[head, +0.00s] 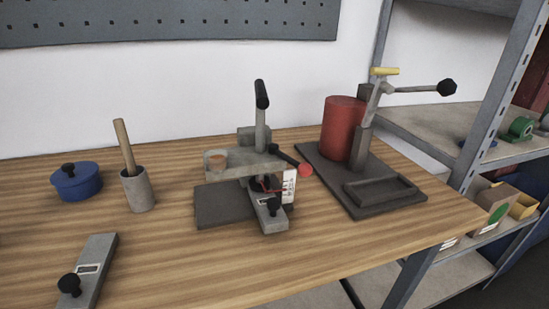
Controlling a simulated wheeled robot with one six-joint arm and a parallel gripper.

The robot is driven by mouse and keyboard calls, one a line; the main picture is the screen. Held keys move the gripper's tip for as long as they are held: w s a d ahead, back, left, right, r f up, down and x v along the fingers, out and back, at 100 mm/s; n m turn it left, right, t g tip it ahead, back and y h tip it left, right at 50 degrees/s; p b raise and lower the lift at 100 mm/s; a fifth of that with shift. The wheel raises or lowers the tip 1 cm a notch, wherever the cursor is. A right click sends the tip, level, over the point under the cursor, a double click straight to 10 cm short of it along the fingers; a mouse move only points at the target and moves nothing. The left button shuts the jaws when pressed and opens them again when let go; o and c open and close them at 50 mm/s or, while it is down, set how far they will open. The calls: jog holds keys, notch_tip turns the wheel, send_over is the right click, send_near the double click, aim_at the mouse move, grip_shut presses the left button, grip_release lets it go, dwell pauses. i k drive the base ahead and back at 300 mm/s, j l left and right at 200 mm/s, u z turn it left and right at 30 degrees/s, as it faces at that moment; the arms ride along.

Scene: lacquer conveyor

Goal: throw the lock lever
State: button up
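A grey fixture on a dark base plate (222,206) stands in the middle of the wooden table. An upright lever (262,95) with a black grip rises from its back. A short black lever with a red knob (305,169) sticks out at its right side, slanting down to the right. A grey slide with a black knob (271,217) lies at the fixture's front, and a white tag (289,186) hangs beside it. I cannot tell for certain which lever is the lock lever. My gripper is not in view.
At right, a second device has a red cylinder (343,127) and an arm ending in a black knob (446,87). At left are a blue lidded pot (76,183), a grey cup (138,190) holding a wooden stick, and a loose grey slide (90,273). The table's front middle is clear.

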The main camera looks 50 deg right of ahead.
aim_at(304, 169)
jog(key=k+l+u, duration=0.1)
jog(key=k+l, duration=0.65)
jog(key=k, duration=0.15)
